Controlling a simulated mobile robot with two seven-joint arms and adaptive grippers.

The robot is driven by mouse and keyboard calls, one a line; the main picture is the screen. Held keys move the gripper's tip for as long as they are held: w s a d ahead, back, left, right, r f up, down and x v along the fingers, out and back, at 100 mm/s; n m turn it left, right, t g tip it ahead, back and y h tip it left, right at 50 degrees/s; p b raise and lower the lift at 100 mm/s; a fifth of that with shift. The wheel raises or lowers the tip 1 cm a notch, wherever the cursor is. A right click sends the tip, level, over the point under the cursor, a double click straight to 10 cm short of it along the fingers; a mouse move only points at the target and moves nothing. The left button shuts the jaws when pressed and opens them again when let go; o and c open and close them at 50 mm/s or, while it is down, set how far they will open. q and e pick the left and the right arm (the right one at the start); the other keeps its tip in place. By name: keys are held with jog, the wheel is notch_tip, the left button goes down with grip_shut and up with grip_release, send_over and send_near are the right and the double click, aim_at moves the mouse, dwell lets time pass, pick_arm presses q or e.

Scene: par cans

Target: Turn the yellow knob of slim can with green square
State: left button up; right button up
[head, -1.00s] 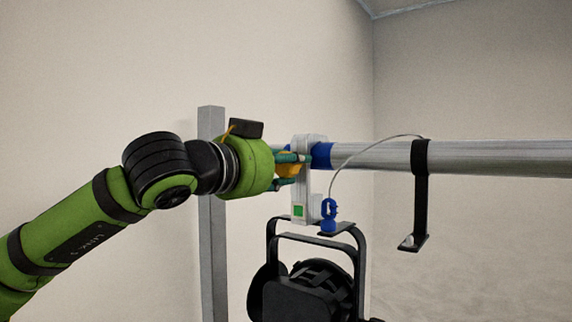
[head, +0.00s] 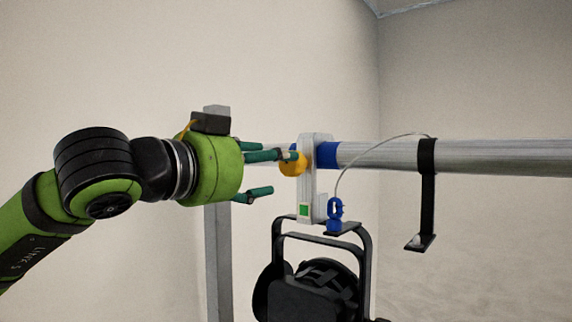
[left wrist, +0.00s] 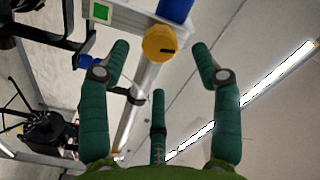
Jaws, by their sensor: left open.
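The yellow knob (head: 293,165) sits on the left side of the white clamp (head: 307,185) that bears the green square (head: 303,209). The clamp hangs on the bar, and the black slim can (head: 315,290) hangs below it. My left gripper (head: 272,172) is open and empty, just left of the knob, with its fingers pointing at it. In the left wrist view the knob (left wrist: 159,43) lies beyond the spread fingertips, between them and apart from them, with a dark mark on its face. The green square (left wrist: 101,11) shows at the top left. My right gripper is not in view.
The silver bar (head: 480,156) runs right from the clamp, with a blue band (head: 328,155) beside it. A safety cable with a blue clip (head: 335,209) loops to a black hook strap (head: 427,190). A grey post (head: 217,260) stands behind my left gripper.

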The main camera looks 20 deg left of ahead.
pick_arm(q)
jog(key=v, duration=0.5)
jog(key=shift+s+a, duration=0.1)
jog(key=shift+s, duration=0.15)
